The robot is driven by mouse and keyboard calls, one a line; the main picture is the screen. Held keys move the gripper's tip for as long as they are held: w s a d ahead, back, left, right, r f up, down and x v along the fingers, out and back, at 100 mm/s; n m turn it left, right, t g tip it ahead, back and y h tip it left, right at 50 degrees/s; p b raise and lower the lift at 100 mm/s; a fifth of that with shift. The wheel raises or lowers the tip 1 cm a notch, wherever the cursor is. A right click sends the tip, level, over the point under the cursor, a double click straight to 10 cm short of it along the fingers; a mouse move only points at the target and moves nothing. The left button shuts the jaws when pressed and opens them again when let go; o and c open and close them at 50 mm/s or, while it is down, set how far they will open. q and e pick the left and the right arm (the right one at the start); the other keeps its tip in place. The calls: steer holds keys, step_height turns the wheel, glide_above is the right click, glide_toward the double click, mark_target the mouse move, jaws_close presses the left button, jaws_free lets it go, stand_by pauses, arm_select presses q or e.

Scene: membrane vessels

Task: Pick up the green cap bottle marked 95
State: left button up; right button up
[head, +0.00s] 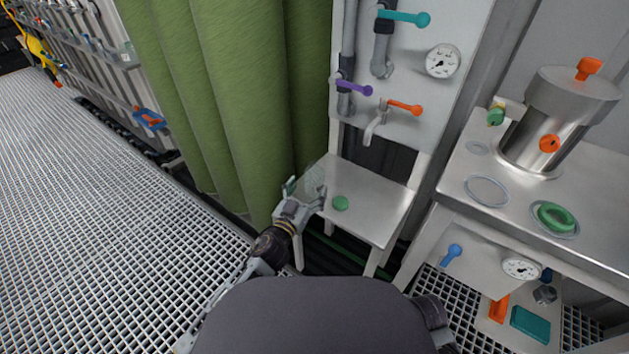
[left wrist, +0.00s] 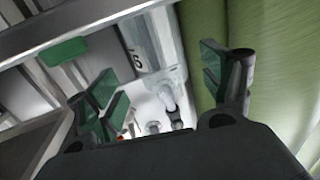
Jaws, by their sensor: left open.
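A clear bottle (left wrist: 150,45) with dark characters on its side shows between the spread fingers of my left gripper (left wrist: 160,85) in the left wrist view. I cannot read its full marking. In the head view a pale see-through shape (head: 316,174), likely this bottle, is just behind my left gripper (head: 306,194). The gripper is open at the left edge of the small metal shelf (head: 370,212), and I see no grip on the bottle. A green round piece (head: 340,203) is on the shelf, right of the gripper. My right gripper is out of view.
A green curtain (head: 225,90) hangs close on the left. A panel with valves, a tap (head: 375,125) and a gauge (head: 442,61) stands behind the shelf. A steel bench (head: 510,215) with a metal vessel (head: 555,120) is at the right. Grated floor lies left.

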mark_target(310, 184)
arm_select(q)
steer(key=shift+w, duration=0.2)
stand_by(0.3)
steer(key=shift+x, duration=1.85)
steer(key=shift+w+d+r, duration=0.1)
steer(key=shift+w+d, duration=0.15)
steer(key=shift+w, duration=0.3)
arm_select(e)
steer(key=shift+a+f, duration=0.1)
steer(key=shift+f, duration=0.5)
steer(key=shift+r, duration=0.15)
arm_select(q)
steer(key=c, duration=1.1)
steer(key=shift+c, duration=0.2)
